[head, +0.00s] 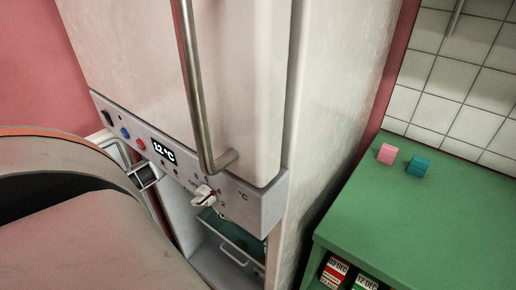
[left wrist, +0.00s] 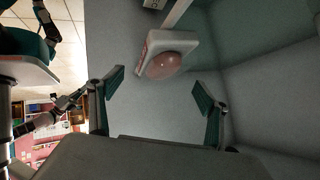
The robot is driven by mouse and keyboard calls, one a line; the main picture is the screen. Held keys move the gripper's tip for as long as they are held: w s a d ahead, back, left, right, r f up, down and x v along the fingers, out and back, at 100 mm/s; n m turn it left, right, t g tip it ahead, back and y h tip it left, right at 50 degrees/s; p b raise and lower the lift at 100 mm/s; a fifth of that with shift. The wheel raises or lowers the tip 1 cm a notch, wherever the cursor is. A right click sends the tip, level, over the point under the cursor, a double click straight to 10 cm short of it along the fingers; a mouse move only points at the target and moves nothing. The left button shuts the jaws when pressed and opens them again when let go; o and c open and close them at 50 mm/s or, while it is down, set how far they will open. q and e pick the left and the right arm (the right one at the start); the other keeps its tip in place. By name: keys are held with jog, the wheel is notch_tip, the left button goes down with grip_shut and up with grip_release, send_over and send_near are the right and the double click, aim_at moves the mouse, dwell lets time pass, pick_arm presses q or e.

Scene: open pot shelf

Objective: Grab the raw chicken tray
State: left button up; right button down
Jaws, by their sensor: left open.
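A white tray with a rounded, pale pink content, which looks like the raw chicken tray (left wrist: 170,60), shows in the left wrist view, inside the pale fridge compartment. My left gripper (left wrist: 158,95) is open, its two teal-padded fingers spread wide. The tray is beyond the fingertips, near the middle of the gap, with nothing held between them. In the head view my left arm fills the lower left and its gripper is hidden. The tray does not show there.
The fridge's upper door (head: 250,90) with a long metal handle (head: 196,90) is shut. Below it is a control panel (head: 195,170) with a knob, above an open lower compartment (head: 215,255). A green counter (head: 430,215) with pink and teal blocks stands right.

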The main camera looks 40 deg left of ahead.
pick_arm(q)
jog(key=f, duration=0.1)
jog(key=w+d+f+b, duration=0.1)
jog(key=f+b, duration=0.1)
jog(key=shift+w+d, duration=0.3)
jog(key=shift+d, duration=0.05)
jog(key=shift+w+d, duration=0.15)
jog(key=shift+w+d+r, duration=0.1)
pick_arm(e)
jog(key=shift+w+a+r, duration=0.25)
jog(key=shift+w+a, duration=0.3)
jog(key=shift+w, duration=0.25)
pick_arm(q)
jog(key=c, duration=2.1)
